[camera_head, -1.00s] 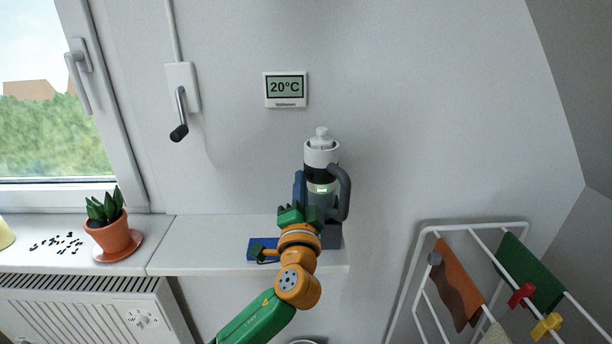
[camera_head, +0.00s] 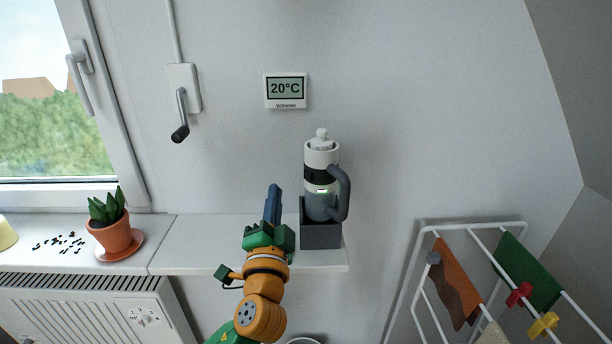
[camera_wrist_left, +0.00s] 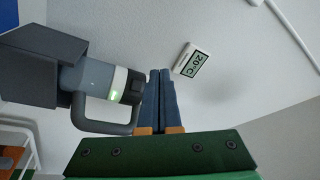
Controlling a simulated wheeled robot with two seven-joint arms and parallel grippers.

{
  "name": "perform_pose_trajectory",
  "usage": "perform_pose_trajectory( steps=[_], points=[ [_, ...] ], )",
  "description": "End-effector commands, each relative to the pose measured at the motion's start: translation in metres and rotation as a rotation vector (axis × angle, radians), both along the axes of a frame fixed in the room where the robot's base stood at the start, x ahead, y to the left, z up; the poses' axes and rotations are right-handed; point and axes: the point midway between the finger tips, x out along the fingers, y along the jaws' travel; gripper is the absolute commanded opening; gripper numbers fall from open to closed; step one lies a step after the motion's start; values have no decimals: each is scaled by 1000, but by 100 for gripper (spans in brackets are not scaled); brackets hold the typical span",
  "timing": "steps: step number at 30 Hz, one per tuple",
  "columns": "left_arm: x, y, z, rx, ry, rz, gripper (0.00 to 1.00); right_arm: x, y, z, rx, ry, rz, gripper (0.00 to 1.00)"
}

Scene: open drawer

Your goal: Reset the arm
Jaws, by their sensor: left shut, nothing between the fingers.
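My left gripper (camera_head: 274,200) is over the white shelf (camera_head: 195,252), its blue fingers together and pointing up toward the wall. Nothing shows between them. In the left wrist view my left gripper (camera_wrist_left: 162,95) also has its two blue fingers side by side. The green and orange arm comes in from the bottom of the head view. The gripper is apart from the grey and white flask (camera_head: 321,180), to its left. My right gripper is not in view.
The flask stands in a dark grey holder (camera_head: 321,234) at the shelf's right end. A potted plant (camera_head: 112,234) stands at left. A thermometer display (camera_head: 286,90) and a crank (camera_head: 181,115) are on the wall. A drying rack (camera_head: 403,270) stands at right.

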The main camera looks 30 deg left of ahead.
Motion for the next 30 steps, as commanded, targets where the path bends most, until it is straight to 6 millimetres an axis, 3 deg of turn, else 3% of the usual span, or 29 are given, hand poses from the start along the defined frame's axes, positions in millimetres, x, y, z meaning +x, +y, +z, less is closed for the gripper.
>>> perform_pose_trajectory(
  steps=[8, 10, 11, 14, 15, 18, 21, 24, 29, 30],
  points=[
    [0, 0, -1, -3, 3, 0, 0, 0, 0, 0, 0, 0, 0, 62],
    [-1, 0, -16, -45, 39, -6, 0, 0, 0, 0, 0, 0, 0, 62],
    [-3, -1, -29, -85, 74, -8, 0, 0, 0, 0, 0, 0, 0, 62],
    [-20, -9, -106, -309, 278, -17, 0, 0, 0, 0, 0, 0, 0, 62],
    [-34, -15, -140, -411, 375, -15, 0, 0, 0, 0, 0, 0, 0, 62],
    [-72, -37, -205, -623, 586, -7, 0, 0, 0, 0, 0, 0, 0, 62],
    [-113, -60, -250, -790, 762, 9, 0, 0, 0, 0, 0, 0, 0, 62],
    [-154, -85, -281, -935, 921, 24, 0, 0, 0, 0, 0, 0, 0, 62],
    [-223, -126, -309, -1147, 1158, 50, 0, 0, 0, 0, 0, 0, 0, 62],
    [-217, -125, -327, -1139, 1162, 56, 0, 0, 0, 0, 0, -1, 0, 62]
  ],
)
